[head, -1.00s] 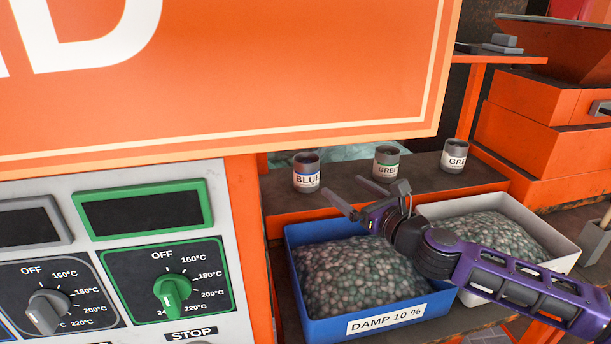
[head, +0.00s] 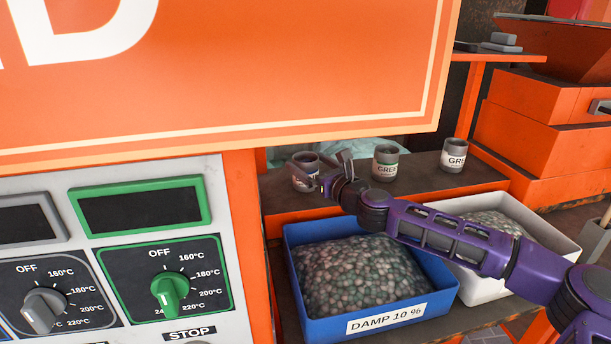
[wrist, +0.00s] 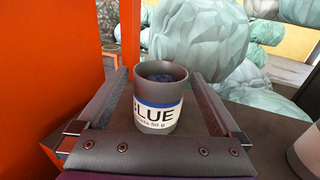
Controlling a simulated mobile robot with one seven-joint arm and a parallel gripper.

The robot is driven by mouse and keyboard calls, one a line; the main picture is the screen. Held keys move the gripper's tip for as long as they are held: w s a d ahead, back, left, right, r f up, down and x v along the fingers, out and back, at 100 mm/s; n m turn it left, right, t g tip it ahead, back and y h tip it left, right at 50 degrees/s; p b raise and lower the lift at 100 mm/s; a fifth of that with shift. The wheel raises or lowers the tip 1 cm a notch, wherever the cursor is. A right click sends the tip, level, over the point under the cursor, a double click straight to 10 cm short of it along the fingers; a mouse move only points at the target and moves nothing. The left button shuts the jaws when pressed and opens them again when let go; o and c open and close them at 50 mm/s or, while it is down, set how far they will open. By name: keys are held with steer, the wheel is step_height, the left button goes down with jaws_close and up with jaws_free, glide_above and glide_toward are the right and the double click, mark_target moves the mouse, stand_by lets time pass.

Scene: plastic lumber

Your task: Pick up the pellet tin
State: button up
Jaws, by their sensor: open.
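Three grey tins stand on the dark shelf. The left one, labelled BLUE, shows in the head view (head: 304,174) partly behind my gripper (head: 318,166). In the wrist view this blue tin (wrist: 160,98) stands upright between the two open fingers of my gripper (wrist: 160,92), with a gap on each side. Something blue shows inside it. The middle tin (head: 385,164) has a green band and a GREEN label. The right tin (head: 454,156) has a partly readable label starting GRE.
A blue bin (head: 388,325) marked DAMP 10 % and a white bin (head: 566,246) hold pellets below the shelf (head: 420,178). An orange machine panel (head: 240,230) stands left of the tins. Pale green bundles (wrist: 200,42) lie behind the blue tin.

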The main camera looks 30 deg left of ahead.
steer(key=shift+a, duration=0.1)
steer(key=c, duration=1.3)
